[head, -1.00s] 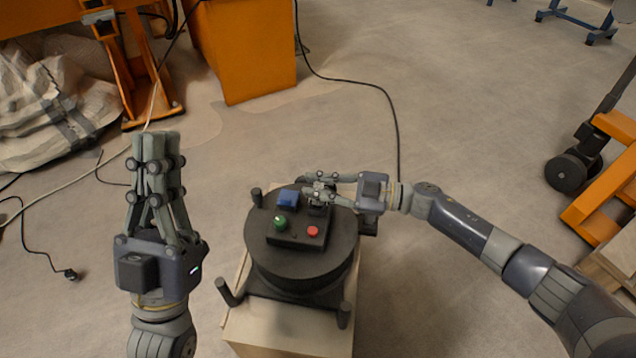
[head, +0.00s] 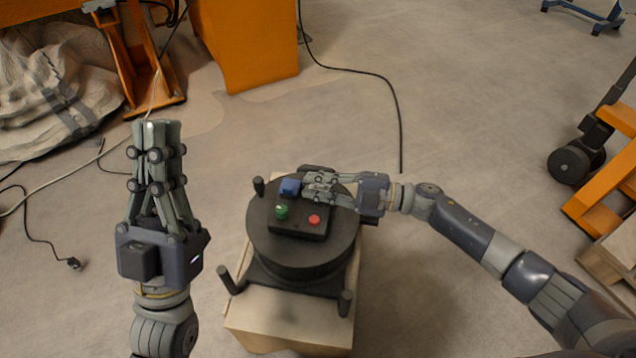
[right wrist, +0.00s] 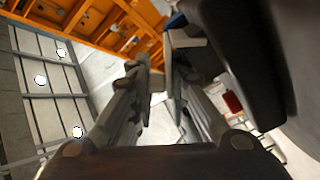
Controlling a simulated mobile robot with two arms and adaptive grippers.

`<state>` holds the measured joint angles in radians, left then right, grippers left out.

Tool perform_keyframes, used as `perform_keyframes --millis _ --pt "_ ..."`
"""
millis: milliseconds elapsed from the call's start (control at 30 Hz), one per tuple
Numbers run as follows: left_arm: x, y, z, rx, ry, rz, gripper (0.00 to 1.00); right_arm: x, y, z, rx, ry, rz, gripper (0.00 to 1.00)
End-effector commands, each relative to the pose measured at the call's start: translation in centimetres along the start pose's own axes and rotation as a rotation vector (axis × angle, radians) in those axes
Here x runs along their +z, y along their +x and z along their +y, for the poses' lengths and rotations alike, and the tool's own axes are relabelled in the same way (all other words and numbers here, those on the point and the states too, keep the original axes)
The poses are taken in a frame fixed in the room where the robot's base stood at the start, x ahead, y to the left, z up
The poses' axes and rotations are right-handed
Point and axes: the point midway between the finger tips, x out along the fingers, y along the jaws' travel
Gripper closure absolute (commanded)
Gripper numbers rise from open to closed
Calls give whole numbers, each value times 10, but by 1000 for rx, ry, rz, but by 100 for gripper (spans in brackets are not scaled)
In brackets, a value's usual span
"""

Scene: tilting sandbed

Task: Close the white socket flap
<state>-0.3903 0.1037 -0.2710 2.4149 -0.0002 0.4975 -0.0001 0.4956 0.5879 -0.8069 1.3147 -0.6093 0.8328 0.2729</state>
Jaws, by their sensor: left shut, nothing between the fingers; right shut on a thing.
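A black control box (head: 303,222) sits on a round black turntable (head: 285,258). It carries a blue socket cover (head: 291,187), a green knob (head: 281,211) and a red button (head: 314,219). I cannot make out the white socket flap; my right gripper covers the box's back right part. My right gripper (head: 313,186) lies low over that part, its fingertips close to the blue cover. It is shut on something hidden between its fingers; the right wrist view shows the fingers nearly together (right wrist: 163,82). My left gripper (head: 156,126) is shut and empty, pointing up, left of the turntable.
The turntable stands on a pale wooden block (head: 275,335), with black upright pegs (head: 227,281) around it. A black cable (head: 392,95) runs on the floor behind. An orange cart (head: 610,190) stands at the right. The floor between is clear.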

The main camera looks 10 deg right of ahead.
Motion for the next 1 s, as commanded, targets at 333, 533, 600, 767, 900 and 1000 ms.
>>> perform_keyframes --millis 333,533,600,767,900,1000 --pt "-1 1 0 1 -1 3 100 1 0 8 12 -14 -3 100" --pt "0 1 0 1 0 2 100 0 0 7 10 -12 -2 67" --pt "0 1 0 1 -1 2 100 0 0 6 8 -10 -2 67" --pt "0 0 0 1 0 2 100 0 0 3 4 -8 -1 67" --pt "0 0 0 1 0 2 100 0 0 1 2 -6 0 67" --pt "0 0 0 1 0 2 100 0 0 0 1 -5 0 67"
